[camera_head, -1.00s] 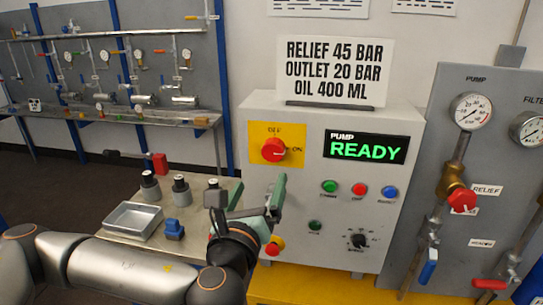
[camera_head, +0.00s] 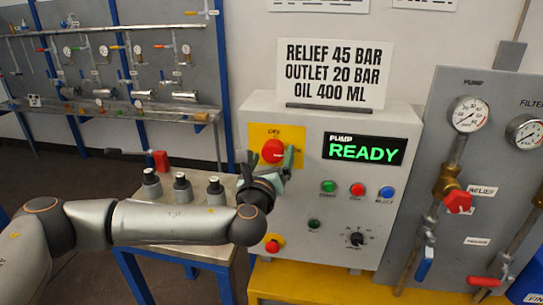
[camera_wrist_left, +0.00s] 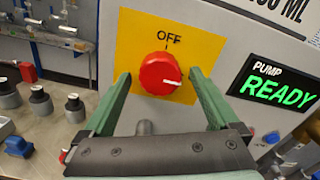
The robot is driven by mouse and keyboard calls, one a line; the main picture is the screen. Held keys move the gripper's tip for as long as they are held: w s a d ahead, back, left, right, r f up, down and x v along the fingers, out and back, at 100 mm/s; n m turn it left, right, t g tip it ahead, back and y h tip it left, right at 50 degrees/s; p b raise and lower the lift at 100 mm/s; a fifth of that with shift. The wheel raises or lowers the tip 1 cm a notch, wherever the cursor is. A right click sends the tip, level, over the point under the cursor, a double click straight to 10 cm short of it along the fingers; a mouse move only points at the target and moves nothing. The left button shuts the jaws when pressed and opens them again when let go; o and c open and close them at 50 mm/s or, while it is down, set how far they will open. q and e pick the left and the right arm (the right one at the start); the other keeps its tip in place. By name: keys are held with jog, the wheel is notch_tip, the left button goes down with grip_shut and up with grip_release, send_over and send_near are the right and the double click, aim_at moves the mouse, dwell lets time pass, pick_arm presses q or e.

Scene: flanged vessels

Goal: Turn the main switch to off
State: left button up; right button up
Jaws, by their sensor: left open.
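The main switch is a red round knob (camera_head: 273,151) on a yellow plate on the front of the grey pump cabinet. In the left wrist view the knob (camera_wrist_left: 160,74) has OFF printed above it, and its white pointer mark points right, slightly down. My left gripper (camera_head: 268,163) is open just in front of and below the knob. In the left wrist view the green fingers of the left gripper (camera_wrist_left: 159,76) stand to the left and right of the knob, with gaps on both sides. The ON label is hidden there. My right gripper is not in view.
A lit PUMP READY display (camera_head: 363,149) is right of the switch, above green, red and blue buttons (camera_head: 357,189). A red emergency knob (camera_head: 272,245) sits low on the cabinet. Several dark-capped grey cylinders (camera_head: 182,187) stand on the side table.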

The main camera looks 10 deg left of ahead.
pick_arm(q)
jog(key=shift+c, duration=0.2)
jog(key=c, duration=1.3)
jog(key=shift+c, duration=0.2)
jog(key=shift+f+n, duration=0.1)
jog(key=shift+n, duration=0.3)
jog(key=n+b, duration=0.2)
jog(key=shift+f+n, duration=0.1)
jog(key=shift+n, duration=0.2)
jog(key=n+b, duration=0.1)
jog(key=n, duration=0.3)
jog(key=shift+n, duration=0.3)
jog(key=n+b, duration=0.1)
jog(key=n, duration=0.3)
jog(key=shift+d+n, duration=0.1)
jog(key=shift+n, duration=0.2)
jog(key=n, duration=0.5)
jog(key=shift+r, duration=0.25)
jog(key=shift+n, duration=0.3)
